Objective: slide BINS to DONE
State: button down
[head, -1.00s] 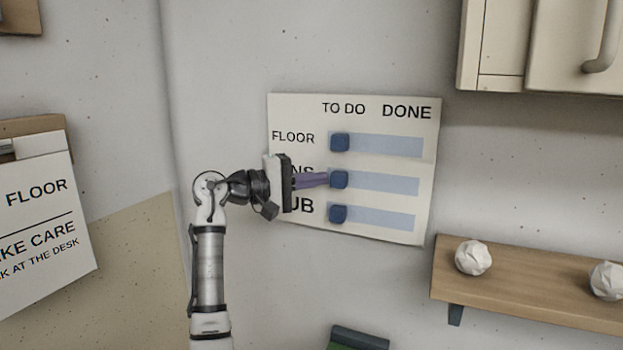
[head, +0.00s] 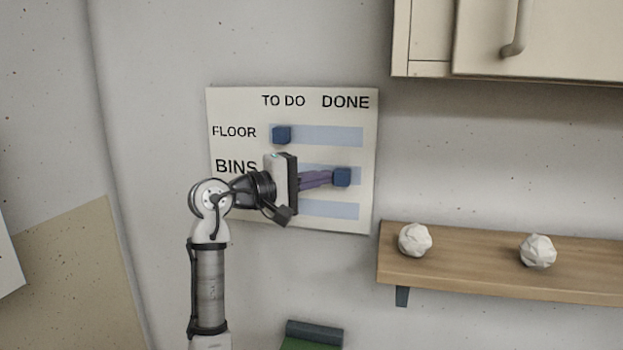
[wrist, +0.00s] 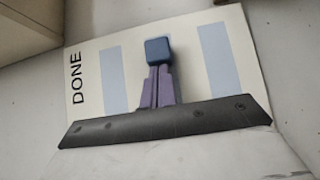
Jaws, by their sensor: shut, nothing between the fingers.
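The white chart (head: 228,107) on the wall has TO DO and DONE headings and pale blue tracks. The blue BINS knob (head: 342,177) is near the right, DONE end of the middle track (head: 356,169), with a short strip of track to its right. My gripper (head: 329,179) is shut and empty, its purple fingertips against the knob's left side. In the wrist view my shut fingers (wrist: 160,72) meet the blue knob (wrist: 158,50). The FLOOR knob (head: 282,134) is at the left end of the top track (head: 325,136). The bottom knob is hidden behind my gripper.
A wooden shelf (head: 480,273) with two crumpled white balls (head: 415,240) is right of and below the chart. A pale cupboard (head: 480,40) hangs at the upper right. A green object (head: 312,335) is low down. The wall between chart and cupboard is clear.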

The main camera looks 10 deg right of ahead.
jog(key=shift+s+d, duration=0.1)
jog(key=shift+d, duration=0.05)
jog(key=b+v, duration=0.3)
jog(key=v, duration=1.1)
jog(key=shift+b, duration=0.3)
